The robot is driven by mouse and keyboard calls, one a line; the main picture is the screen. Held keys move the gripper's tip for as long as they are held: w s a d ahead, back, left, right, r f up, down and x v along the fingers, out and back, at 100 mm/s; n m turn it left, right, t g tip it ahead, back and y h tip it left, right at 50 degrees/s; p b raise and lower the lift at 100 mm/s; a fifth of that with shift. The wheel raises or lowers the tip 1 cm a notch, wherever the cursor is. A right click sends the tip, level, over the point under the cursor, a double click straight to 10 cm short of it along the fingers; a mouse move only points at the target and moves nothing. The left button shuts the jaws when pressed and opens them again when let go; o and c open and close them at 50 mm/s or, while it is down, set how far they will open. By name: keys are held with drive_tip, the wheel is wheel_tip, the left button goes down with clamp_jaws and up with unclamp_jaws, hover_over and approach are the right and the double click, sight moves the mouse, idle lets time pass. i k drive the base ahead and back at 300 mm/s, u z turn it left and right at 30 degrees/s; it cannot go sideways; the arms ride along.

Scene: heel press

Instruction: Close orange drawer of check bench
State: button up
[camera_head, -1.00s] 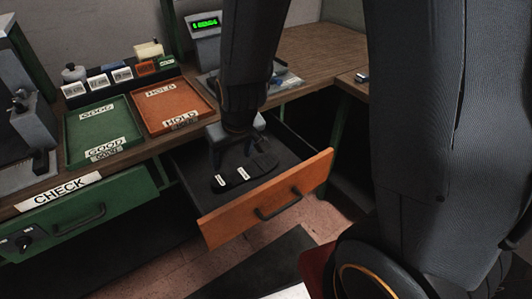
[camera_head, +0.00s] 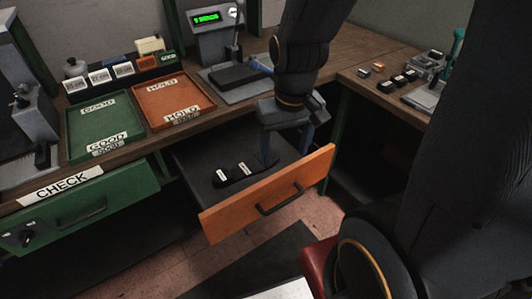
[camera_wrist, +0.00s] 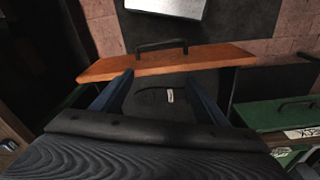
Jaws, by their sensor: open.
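The orange drawer (camera_head: 268,194) of the check bench is pulled out, its front panel standing well clear of the bench edge. A dark handle (camera_head: 280,201) is on the front. Inside lie dark pieces with white labels (camera_head: 232,175). My gripper (camera_head: 287,155) is above the right part of the drawer interior, behind the front panel, with its fingers pointing down. It is open and appears empty. In the wrist view the orange front (camera_wrist: 165,62) and its handle lie ahead of the spread fingers (camera_wrist: 160,98), with a labelled dark piece partly visible between them.
A green drawer (camera_head: 80,207) marked CHECK is at the left and looks shut. Green GOOD (camera_head: 97,125) and orange HOLD (camera_head: 174,102) trays sit on the bench top. A scale (camera_head: 217,45) stands behind. Small parts lie on the right-hand bench (camera_head: 395,80). Floor before the drawer shows a dark mat.

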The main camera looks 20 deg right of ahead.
sight(224, 212)
drive_tip(key=z, duration=1.65)
drive_tip(key=k, duration=1.05)
drive_tip(key=u, duration=1.45)
drive_tip(key=i, duration=0.5)
drive_tip(key=u, duration=0.05)
